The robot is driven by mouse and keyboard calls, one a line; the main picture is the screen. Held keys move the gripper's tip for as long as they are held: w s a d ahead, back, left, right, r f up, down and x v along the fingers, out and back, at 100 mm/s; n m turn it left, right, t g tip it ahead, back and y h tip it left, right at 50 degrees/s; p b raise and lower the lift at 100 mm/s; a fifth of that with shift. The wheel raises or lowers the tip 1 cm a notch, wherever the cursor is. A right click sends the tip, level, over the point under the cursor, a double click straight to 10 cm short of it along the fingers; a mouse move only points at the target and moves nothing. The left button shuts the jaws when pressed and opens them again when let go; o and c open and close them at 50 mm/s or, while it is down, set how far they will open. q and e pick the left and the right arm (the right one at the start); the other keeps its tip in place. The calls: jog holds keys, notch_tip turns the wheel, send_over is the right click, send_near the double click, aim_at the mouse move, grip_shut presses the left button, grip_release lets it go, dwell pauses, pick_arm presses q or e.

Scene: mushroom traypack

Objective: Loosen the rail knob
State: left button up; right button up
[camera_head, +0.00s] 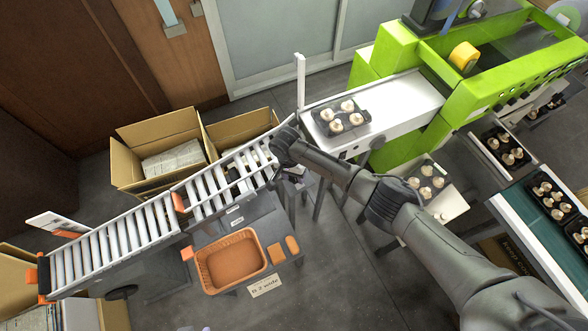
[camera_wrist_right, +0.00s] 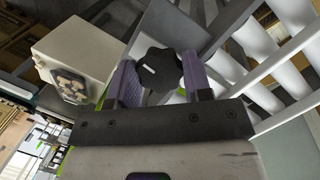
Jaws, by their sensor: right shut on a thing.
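The rail knob (camera_wrist_right: 160,68) is a black, lobed knob beside the roller conveyor's rail in the right wrist view. My right gripper (camera_wrist_right: 156,76) has its two purple-grey fingers on either side of the knob and is shut on it. In the head view my right gripper (camera_head: 284,150) is at the right end of the roller conveyor (camera_head: 160,214), and the hand hides the knob there. My left gripper does not show.
A white belt (camera_head: 400,100) carries a black tray of mushrooms (camera_head: 322,123) into a green machine (camera_head: 398,52). Open cardboard boxes (camera_head: 125,165) stand behind the rollers.

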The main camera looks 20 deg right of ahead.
jog(key=shift+a+r+n+p, duration=0.1)
jog(key=shift+r+n+p, duration=0.15)
jog(key=shift+n+p, duration=0.5)
jog(key=shift+f+n+h, duration=0.1)
jog(key=shift+n+h, duration=0.2)
jog(key=shift+n, duration=0.45)
jog(key=n+h, duration=0.1)
jog(key=n, duration=0.2)
jog(key=shift+n+g+p, duration=0.3)
jog(key=shift+p, duration=0.05)
jog(key=n+h, duration=0.1)
jog(key=n, duration=0.3)
jog(key=shift+n, duration=0.3)
jog(key=n+p, duration=0.1)
jog(key=n, duration=0.2)
jog(key=shift+n+h, duration=0.3)
jog(key=shift+h, duration=0.1)
jog(key=shift+f+n+t+h+p, duration=0.1)
jog(key=shift+n+t+h+p, duration=0.3)
jog(key=shift+n, duration=1.3)
jog(key=o, duration=0.9)
